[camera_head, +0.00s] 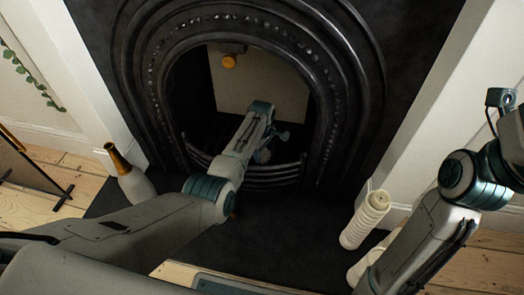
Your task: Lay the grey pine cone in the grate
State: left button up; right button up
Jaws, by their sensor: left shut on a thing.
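The black arched fireplace holds a low curved grate (285,172) with bars across its front. My left arm reaches from the lower left over the hearth into the fireplace opening. My left gripper (268,143) is inside the opening, just above and behind the grate's front bars. It is shut on a small grey rounded thing, which seems to be the grey pine cone (262,156). The cone is small and dark here, and I cannot tell whether it touches the grate. My right arm is at the right edge, and its gripper is out of view.
A grey bottle-shaped vase with an orange-brown neck (132,180) stands left of the fireplace. A ribbed cream cylinder (365,219) stands at the right of the dark hearth (265,250). An orange knob (229,62) hangs in the opening's upper part. A dark-framed screen (30,170) stands far left.

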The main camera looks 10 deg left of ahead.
pick_arm(q)
jog(key=shift+f+b, duration=0.3)
jog(key=shift+f, duration=0.3)
jog(key=o, duration=1)
jog(key=shift+o, duration=0.2)
